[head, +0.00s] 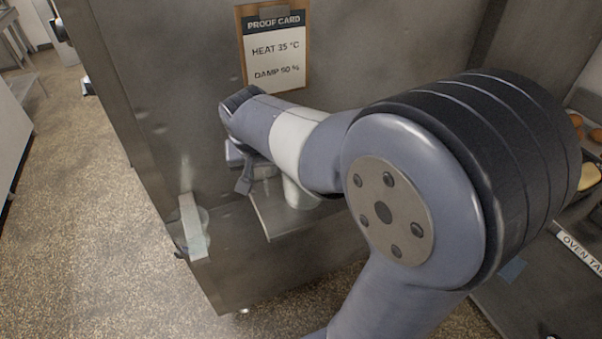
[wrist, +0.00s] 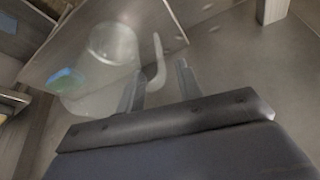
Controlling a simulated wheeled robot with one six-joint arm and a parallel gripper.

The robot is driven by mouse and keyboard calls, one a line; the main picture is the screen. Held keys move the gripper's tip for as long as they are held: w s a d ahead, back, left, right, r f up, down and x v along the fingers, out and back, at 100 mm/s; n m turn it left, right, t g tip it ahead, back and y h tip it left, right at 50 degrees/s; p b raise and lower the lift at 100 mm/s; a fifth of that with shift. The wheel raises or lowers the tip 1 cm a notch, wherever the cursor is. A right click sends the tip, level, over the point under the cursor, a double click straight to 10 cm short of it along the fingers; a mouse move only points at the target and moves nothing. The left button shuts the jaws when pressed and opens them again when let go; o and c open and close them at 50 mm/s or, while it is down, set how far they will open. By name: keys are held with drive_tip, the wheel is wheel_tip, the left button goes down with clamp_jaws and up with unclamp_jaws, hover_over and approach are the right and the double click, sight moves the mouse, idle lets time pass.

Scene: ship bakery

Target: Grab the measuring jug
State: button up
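In the wrist view a clear, pale jug (wrist: 112,44) shows ahead of my gripper, blurred, with a curved upright handle (wrist: 155,62) on its right side. My gripper (wrist: 158,86) is open, with one finger on either side of the handle's lower end; I cannot tell whether either finger touches it. In the head view my gripper (head: 244,181) is at a small metal shelf (head: 275,222), mostly hidden by my arm. A whitish shape (head: 301,194) under my arm there may be part of the jug, but most of it is hidden.
A steel cabinet with a proof card (head: 276,48) stands behind my arm. A pale block-like fitting (head: 193,228) sticks out at its left edge. A counter labelled as an oven table (head: 580,248) is at the right. Speckled floor (head: 85,220) is open at the left.

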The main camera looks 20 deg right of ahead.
sight(264, 177)
drive_tip(key=shift+p+x, duration=0.7)
drive_tip(key=shift+x, duration=2.65)
drive_tip(key=shift+d, duration=0.1)
drive_tip(key=shift+r, duration=0.1)
clamp_jaws()
